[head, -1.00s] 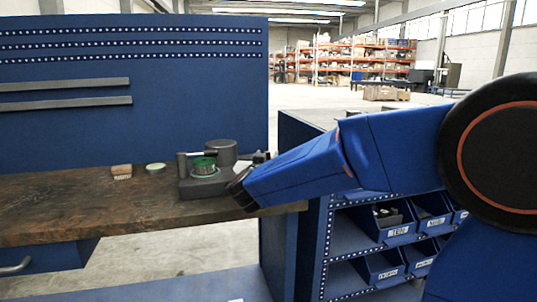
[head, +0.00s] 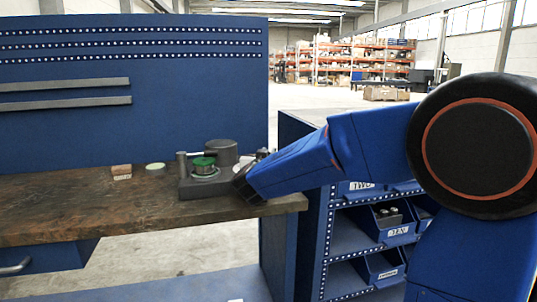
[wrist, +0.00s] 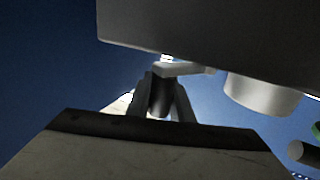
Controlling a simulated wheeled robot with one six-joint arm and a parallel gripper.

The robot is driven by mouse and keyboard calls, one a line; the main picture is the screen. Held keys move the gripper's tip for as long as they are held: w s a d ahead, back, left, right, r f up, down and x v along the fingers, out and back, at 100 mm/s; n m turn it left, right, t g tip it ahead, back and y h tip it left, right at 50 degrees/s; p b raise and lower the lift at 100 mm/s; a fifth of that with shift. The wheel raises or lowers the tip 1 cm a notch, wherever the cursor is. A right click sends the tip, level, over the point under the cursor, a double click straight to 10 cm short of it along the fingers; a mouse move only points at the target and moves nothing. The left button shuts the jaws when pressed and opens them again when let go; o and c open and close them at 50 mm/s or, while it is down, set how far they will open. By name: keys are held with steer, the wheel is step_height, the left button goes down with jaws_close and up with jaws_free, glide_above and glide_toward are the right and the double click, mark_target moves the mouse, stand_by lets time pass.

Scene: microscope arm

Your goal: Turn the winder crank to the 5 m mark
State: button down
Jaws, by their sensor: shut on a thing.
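The winder is a dark grey unit (head: 197,189) on the right end of the workbench, with a green spool (head: 203,162) and an upright grey cylinder. My gripper (head: 240,188) is at its right side, and my arm comes in from the right. In the wrist view my gripper's two fingers (wrist: 161,104) close around a dark upright crank handle (wrist: 160,97). A light grey crank arm (wrist: 182,68) runs from the handle's end to the right. The wrist view's top is filled by a large grey body. No length mark can be read in either view.
A small wooden block (head: 121,172) and a pale round roll (head: 155,167) lie left of the winder on the workbench (head: 80,205). A blue shelf of parts bins (head: 380,222) stands right of the bench, below my arm. The bench's left part is clear.

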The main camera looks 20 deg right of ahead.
steer(key=shift+w+d+n+y, duration=0.1)
steer(key=shift+n+y, duration=0.2)
steer(key=shift+y, duration=0.2)
steer(key=shift+w+d+n+t+y, duration=0.15)
steer(key=shift+n+t+y, duration=0.25)
steer(key=shift+y, duration=0.2)
steer(key=shift+w+n+t+y, duration=0.2)
steer(key=shift+w+n+y, duration=0.15)
steer(key=shift+n+y, duration=0.55)
steer(key=shift+w+n+t+y, duration=0.25)
steer(key=shift+n+y, duration=0.25)
steer(key=shift+y, duration=0.7)
steer(key=shift+w+n+g+y, duration=0.15)
steer(key=shift+w+n+y, duration=0.2)
steer(key=shift+n+y, duration=0.55)
steer(key=shift+w+n+g+y, duration=0.1)
steer(key=shift+w+n+y, duration=0.35)
steer(key=shift+y, duration=0.85)
steer(key=shift+w+a+n+y, duration=0.1)
steer(key=shift+a+n+y, duration=0.15)
steer(key=shift+n+y, duration=0.3)
steer(key=c, duration=1.6)
jaws_free()
steer(key=shift+o, duration=0.2)
